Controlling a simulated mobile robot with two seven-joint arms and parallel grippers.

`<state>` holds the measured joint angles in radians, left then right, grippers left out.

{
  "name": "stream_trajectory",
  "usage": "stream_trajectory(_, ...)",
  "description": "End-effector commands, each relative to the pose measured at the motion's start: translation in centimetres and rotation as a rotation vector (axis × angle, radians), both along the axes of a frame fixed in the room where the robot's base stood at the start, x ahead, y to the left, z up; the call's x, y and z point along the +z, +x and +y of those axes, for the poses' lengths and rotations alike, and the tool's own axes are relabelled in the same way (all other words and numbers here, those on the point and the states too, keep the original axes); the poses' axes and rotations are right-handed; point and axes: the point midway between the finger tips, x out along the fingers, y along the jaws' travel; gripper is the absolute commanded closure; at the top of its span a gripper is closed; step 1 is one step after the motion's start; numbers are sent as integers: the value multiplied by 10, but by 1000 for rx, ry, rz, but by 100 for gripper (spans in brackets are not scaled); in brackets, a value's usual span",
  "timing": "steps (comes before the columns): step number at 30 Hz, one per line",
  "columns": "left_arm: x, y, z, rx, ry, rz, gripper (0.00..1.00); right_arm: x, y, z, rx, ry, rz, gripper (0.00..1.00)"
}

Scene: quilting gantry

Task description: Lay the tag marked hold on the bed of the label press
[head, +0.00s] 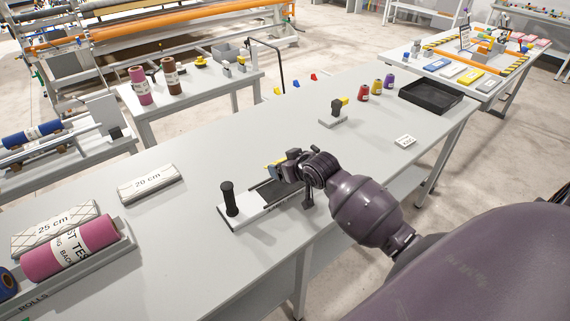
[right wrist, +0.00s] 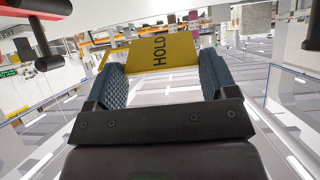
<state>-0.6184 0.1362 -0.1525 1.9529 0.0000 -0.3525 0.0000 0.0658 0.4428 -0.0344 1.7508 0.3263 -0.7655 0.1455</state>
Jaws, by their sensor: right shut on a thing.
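The yellow tag marked HOLD (right wrist: 165,52) is gripped between the two blue fingers of my right gripper (right wrist: 160,80) in the right wrist view. In the head view only a sliver of the tag (head: 275,163) shows beside my right gripper (head: 283,168). The label press (head: 246,212) has a pale base, an upright black handle and a dark bed (head: 281,190). My right gripper is above the far side of the press, and the tag is clear of the bed. The arm hides part of the press's right end. My left gripper is not in view.
A 20 cm ruler block (head: 150,184) and a pink roll (head: 70,248) lie to the left. A small grey stand (head: 335,117), a white tag (head: 405,141), several small spools (head: 376,87) and a black tray (head: 430,96) are to the right. The table behind the press is clear.

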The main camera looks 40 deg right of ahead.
Motion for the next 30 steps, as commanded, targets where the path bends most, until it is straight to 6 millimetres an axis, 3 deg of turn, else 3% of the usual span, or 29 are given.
stream_trajectory(30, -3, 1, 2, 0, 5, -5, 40, -57, 0, 1, 1, 1, -1, 44)
